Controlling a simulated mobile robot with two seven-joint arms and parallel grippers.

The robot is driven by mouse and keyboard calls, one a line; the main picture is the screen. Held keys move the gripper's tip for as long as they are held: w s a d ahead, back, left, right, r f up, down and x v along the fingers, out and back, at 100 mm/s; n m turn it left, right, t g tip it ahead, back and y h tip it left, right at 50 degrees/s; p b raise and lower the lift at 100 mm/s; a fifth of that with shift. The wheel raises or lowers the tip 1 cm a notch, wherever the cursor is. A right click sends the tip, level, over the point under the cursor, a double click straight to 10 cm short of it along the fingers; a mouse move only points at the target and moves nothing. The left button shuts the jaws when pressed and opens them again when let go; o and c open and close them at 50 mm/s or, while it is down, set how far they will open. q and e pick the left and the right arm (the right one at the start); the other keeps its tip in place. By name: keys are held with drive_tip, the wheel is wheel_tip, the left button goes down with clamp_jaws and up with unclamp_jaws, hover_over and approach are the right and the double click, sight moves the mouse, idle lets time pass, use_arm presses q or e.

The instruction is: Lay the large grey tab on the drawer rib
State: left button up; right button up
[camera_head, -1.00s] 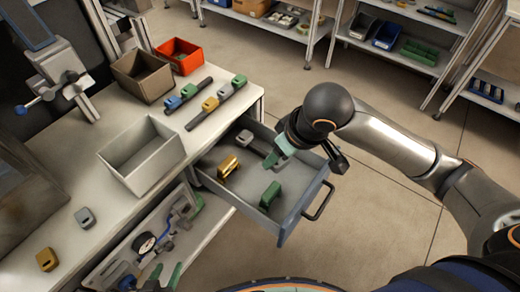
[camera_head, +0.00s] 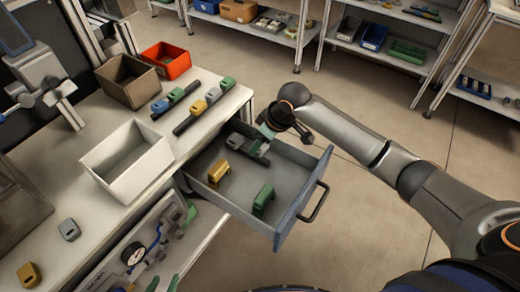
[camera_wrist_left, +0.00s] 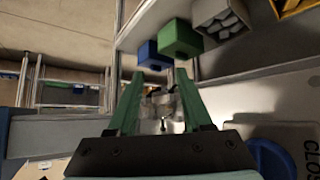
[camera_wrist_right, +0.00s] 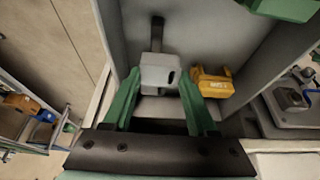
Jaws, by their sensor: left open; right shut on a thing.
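The open drawer (camera_head: 287,228) holds a dark rib (camera_wrist_right: 157,32), with a grey tab (camera_wrist_right: 158,72) at it. In the head view the grey tab (camera_head: 236,141) shows at the rib's left part. My right gripper (camera_wrist_right: 158,84) is shut on the grey tab, its green fingers on either side. I cannot tell whether the tab rests fully on the rib. A gold tab (camera_head: 218,170) and a green tab (camera_head: 263,198) stand apart in the drawer. My left gripper (camera_wrist_left: 160,77) is open and empty; its green fingertips show at the head view's bottom edge.
A white bin (camera_head: 128,160), a brown bin (camera_head: 128,82) and a red bin (camera_head: 167,60) stand on the bench. Two dark bars there carry several coloured tabs. A smaller grey tab (camera_head: 69,229) and a yellow tab (camera_head: 29,274) lie on the bench's near part.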

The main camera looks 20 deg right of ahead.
sight(260, 150)
drive_tip(key=shift+w+d+f, duration=0.1)
drive_tip(key=shift+w+f, duration=0.25)
drive_tip(key=shift+f, duration=0.15)
drive_tip(key=shift+w+f, duration=0.1)
drive_tip(key=shift+f, duration=1.55)
drive_tip(key=o, duration=1.3)
drive_tip(key=shift+f, duration=0.15)
drive_tip(key=p+v, duration=0.1)
drive_tip(key=v, duration=1.1)
